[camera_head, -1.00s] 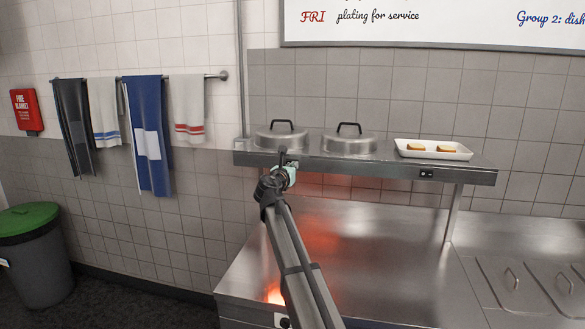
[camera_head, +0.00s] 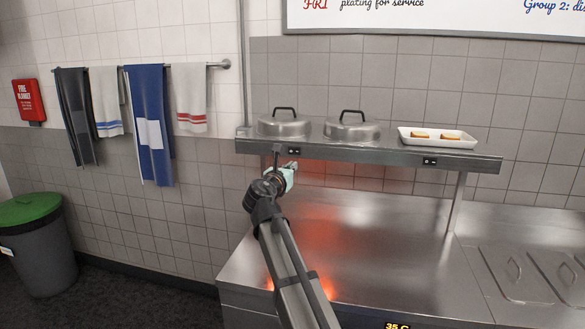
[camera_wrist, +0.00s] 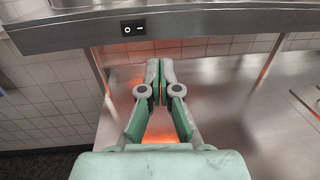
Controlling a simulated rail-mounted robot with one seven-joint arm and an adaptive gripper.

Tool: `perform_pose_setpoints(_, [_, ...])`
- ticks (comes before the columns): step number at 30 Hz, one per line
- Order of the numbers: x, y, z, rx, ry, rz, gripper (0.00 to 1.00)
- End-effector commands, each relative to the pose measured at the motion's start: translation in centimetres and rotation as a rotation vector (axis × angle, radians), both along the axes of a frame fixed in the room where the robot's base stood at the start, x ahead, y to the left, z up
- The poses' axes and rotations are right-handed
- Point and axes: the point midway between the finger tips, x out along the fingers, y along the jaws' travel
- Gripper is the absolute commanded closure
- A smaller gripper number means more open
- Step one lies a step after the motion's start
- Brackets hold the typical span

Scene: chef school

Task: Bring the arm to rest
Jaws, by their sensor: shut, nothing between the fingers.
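My gripper (camera_wrist: 160,82) is shut and empty in the wrist view, its two green-and-grey fingers together. It points toward the steel counter and the wall below the shelf. In the head view my gripper (camera_head: 291,167) is small, just below the front edge of the steel shelf (camera_head: 335,147) near its left end. My arm reaches up to it from the bottom of the picture. The shelf's front edge also crosses the top of the wrist view (camera_wrist: 210,25). No object is in the fingers.
Two domed lids (camera_head: 284,126) and a white tray (camera_head: 437,142) with two bread pieces stand on the shelf. The steel counter (camera_head: 380,235) below is mostly bare, with lidded wells (camera_head: 515,275) at right. Towels (camera_head: 150,125) hang left; a green-lidded bin (camera_head: 38,250) stands lower left.

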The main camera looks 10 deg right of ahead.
Motion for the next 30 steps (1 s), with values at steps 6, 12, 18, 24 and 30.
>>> perform_pose_setpoints(6, [-0.6, 0.2, 0.0, 0.0, 0.0, 0.0, 1.0])
perform_pose_setpoints(12, [-0.5, 0.2, 0.0, 0.0, 0.0, 0.0, 1.0])
perform_pose_setpoints(18, [-0.3, 1.3, -2.3, 0.031, 0.014, 0.024, 1.0])
perform_pose_setpoints(24, [0.2, 6.0, -11.7, 0.169, 0.072, 0.109, 1.0])
perform_pose_setpoints(30, [-0.6, 12.2, -24.2, 0.374, 0.16, 0.197, 1.0])
